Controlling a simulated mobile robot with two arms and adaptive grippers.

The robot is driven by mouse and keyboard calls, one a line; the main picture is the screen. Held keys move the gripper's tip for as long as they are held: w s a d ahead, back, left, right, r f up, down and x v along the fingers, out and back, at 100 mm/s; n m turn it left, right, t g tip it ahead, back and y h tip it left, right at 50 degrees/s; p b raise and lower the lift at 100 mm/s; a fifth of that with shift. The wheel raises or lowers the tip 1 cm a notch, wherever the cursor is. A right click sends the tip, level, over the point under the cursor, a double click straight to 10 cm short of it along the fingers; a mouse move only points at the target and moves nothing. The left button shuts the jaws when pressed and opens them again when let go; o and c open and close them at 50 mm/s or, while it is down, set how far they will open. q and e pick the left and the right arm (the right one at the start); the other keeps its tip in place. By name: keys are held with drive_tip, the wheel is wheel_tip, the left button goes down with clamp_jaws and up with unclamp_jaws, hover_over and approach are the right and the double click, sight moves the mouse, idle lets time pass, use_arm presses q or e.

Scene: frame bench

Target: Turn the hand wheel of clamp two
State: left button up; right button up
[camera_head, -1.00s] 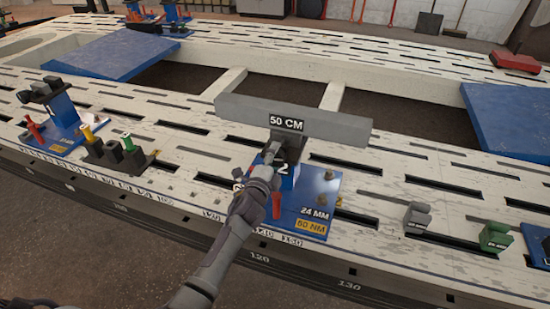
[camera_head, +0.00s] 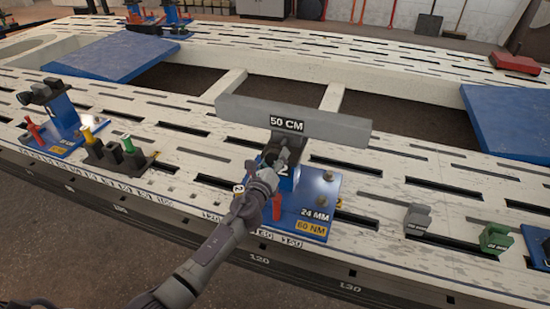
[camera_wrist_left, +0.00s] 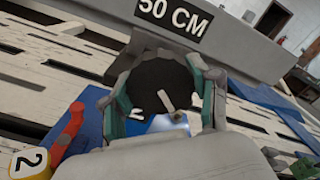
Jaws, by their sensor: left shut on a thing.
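Clamp two is a blue stand (camera_head: 320,185) marked 2 and 24 MM on the near side of the slotted bench, with a red handle (camera_head: 277,207) at its front. A grey bar (camera_head: 340,126) labelled 50 CM lies across its top. The hand wheel (camera_wrist_left: 150,82) is a dark round disc with a pale peg, seen in the left wrist view. My left gripper (camera_head: 275,160) is at the clamp's front below the bar. Its fingers (camera_wrist_left: 162,98) are closed around both sides of the wheel. In the head view the gripper mostly hides the wheel. My right gripper is not in view.
Another blue clamp (camera_head: 60,125) stands to the left, beside yellow, green and black pieces (camera_head: 115,150). Grey (camera_head: 417,219) and green (camera_head: 495,238) blocks sit on the right. Blue plates (camera_head: 120,55) lie over the frame's openings. The bench slots between are mostly clear.

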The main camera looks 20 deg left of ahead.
use_arm(q)
drive_tip(key=shift+m, duration=0.6)
drive_tip(key=shift+m+p, duration=0.4)
drive_tip(key=shift+m, duration=0.8)
drive_tip(key=shift+f+m+p, duration=0.1)
drive_tip(key=shift+m+p, duration=0.35)
drive_tip(key=shift+m, duration=1.15)
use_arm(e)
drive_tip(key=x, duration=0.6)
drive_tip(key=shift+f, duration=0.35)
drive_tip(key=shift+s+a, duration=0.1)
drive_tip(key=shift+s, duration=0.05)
use_arm(q)
drive_tip(key=o, duration=1.2)
drive_tip(key=shift+s, duration=0.1)
drive_tip(key=s, duration=1.2)
drive_tip(key=shift+a, duration=0.2)
